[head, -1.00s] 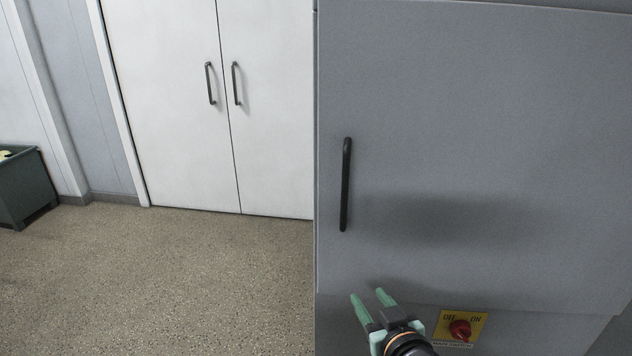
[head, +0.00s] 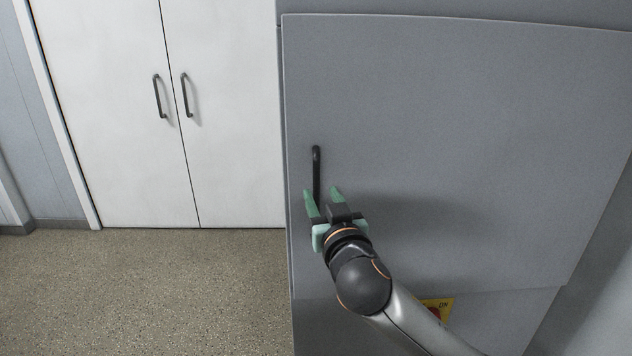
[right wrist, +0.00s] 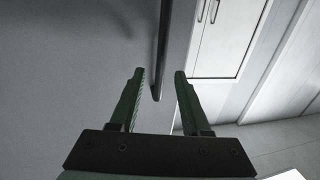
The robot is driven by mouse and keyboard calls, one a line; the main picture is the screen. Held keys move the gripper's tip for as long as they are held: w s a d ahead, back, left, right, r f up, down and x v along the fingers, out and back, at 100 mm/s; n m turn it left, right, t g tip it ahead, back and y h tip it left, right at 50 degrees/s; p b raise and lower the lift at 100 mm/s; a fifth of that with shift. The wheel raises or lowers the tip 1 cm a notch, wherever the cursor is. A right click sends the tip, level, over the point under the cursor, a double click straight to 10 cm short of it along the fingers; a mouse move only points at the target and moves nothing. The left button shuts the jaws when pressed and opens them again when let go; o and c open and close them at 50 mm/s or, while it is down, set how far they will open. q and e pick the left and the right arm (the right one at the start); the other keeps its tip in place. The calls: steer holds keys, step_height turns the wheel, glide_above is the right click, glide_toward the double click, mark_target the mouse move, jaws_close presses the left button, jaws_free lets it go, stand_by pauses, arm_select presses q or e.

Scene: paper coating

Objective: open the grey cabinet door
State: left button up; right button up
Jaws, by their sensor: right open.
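The grey cabinet door (head: 460,130) fills the right of the head view and looks closed. Its black vertical bar handle (head: 317,172) is near the door's left edge. My right gripper (head: 322,192) has green fingers and is open at the handle's lower part, which it partly hides. In the right wrist view, the handle (right wrist: 162,50) runs down to an end between the two open fingertips (right wrist: 160,72). I cannot tell whether a finger touches it. My left gripper is not in view.
A red switch on a yellow plate (head: 438,304) sits below the door, partly hidden by my right arm. White double doors (head: 120,120) with dark handles stand to the left. The speckled floor (head: 150,290) in front of them is clear.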

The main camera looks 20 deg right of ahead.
mark_target(317, 187)
steer(key=shift+w+d+p, duration=0.15)
steer(key=shift+w+p, duration=0.2)
steer(key=shift+w, duration=2.15)
jaws_close()
